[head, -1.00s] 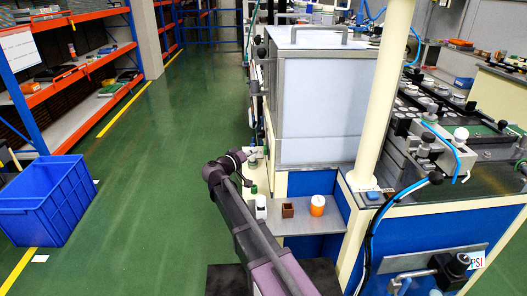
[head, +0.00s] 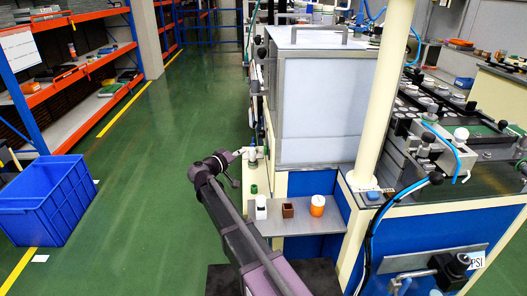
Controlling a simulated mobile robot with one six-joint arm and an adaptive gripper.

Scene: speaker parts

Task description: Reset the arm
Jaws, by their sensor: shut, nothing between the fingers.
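My arm reaches up from the bottom of the head view, over the floor to the left of the workstation. My gripper (head: 234,183) is small and dark at the arm's far end, shut and empty, and it points down. It is apart from the grey shelf (head: 300,228) to its right. The fingertips are too small to make out well.
On the shelf stand a white container (head: 261,207), a brown box (head: 287,210) and an orange container with a white top (head: 317,206). A blue crate (head: 45,210) stands on the floor at left. The green floor (head: 150,170) between them is clear.

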